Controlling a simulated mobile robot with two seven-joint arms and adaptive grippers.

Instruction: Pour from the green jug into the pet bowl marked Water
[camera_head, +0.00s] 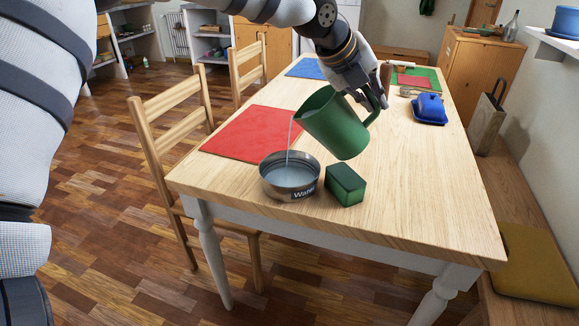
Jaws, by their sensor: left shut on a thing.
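The green jug (339,124) is held in the air above the wooden table, tilted to the left. A thin stream of water (290,138) runs from its lip down into the metal pet bowl (276,184), whose side is marked Water. The bowl stands upright near the table's front left corner with liquid in it. My left gripper (377,101) is shut on the jug's handle at its right side; the fingers are partly hidden by the jug and handle. My right gripper is not in view.
A green box (345,185) stands just right of the bowl. A red mat (252,133) lies behind the bowl, and a blue item (429,109) lies farther right. The table's (420,195) front right part is bare. A wooden chair (172,125) stands at the left.

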